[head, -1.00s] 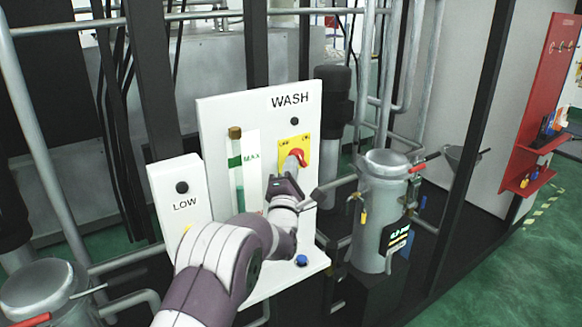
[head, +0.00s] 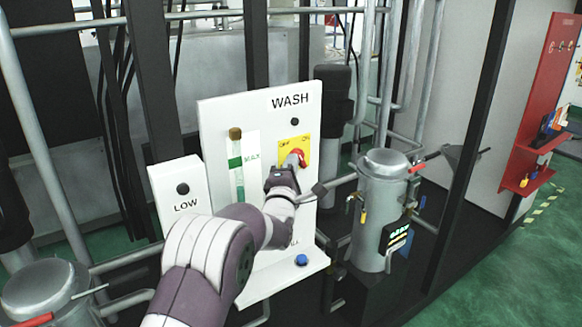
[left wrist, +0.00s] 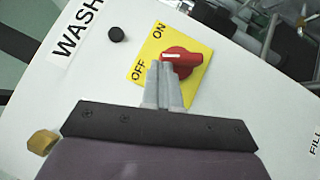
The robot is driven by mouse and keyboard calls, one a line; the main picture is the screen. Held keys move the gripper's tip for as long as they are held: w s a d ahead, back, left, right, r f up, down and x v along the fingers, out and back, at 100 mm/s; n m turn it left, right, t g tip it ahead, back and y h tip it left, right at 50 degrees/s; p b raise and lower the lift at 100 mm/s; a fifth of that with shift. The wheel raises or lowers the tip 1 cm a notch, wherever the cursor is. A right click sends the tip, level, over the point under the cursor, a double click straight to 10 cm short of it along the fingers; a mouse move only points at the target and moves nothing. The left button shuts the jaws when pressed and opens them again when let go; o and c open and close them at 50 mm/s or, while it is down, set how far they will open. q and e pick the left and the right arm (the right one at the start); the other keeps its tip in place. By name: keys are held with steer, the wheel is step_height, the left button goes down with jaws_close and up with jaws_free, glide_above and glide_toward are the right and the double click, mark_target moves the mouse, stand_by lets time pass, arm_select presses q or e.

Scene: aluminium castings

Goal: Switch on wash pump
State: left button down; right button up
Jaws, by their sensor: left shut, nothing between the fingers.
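The wash pump switch is a red rotary knob (head: 299,156) on a yellow plate (head: 285,146) of the white WASH panel (head: 222,112). In the left wrist view, the red knob (left wrist: 186,59) has a white mark at its left end, and the plate (left wrist: 150,52) reads ON and OFF. My left gripper (head: 291,161) is shut and empty, its fingertips right at the knob. In the left wrist view, the closed fingertips (left wrist: 162,66) overlap the knob's marked left end. I cannot tell whether they touch it. My right gripper is out of view.
A sight tube (head: 237,180) stands left of the knob, and a blue button (head: 301,260) sits on the panel's lower ledge. A LOW box (head: 176,183) adjoins on the left. A grey metal canister (head: 381,210) with pipes stands close on the right.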

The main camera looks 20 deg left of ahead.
arm_select(q)
steer(key=m+g+p, duration=0.2)
steer(key=w+r+m+g+p, duration=0.1)
steer(key=p, duration=0.2)
steer(key=d+r+m+g+p, duration=0.1)
steer(key=m+g+p, duration=0.1)
steer(key=shift+w+r+m+g+p, duration=0.25)
steer(key=shift+m+g+p, duration=0.05)
steer(key=shift+p, duration=0.1)
